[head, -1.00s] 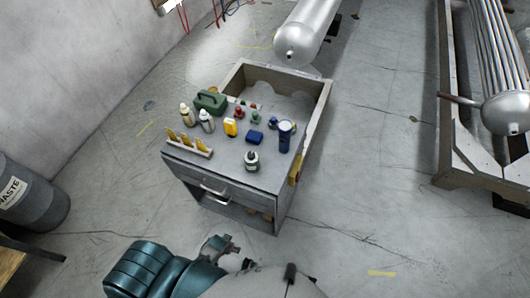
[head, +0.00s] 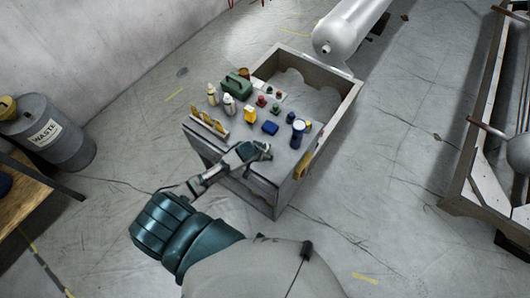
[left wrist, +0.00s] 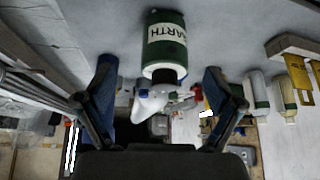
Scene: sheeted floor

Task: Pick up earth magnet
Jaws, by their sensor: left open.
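A small bottle (left wrist: 166,45) with a green body and a white label reading "EARTH" shows in the left wrist view, just ahead of my left gripper (left wrist: 160,72). The fingers are spread on either side of its pale nozzle end and do not visibly touch it. In the head view my left gripper (head: 257,152) is open over the front edge of the workbench cart (head: 232,165). There the gripper hides the EARTH bottle. No separate magnet can be made out. My right gripper is not in view.
On the cart top stand a yellow holder (head: 208,124), two white bottles (head: 229,104), a green box (head: 238,84), a yellow item (head: 250,115), a blue block (head: 270,128) and a blue canister (head: 297,134). A grey waste bin (head: 55,130) stands left.

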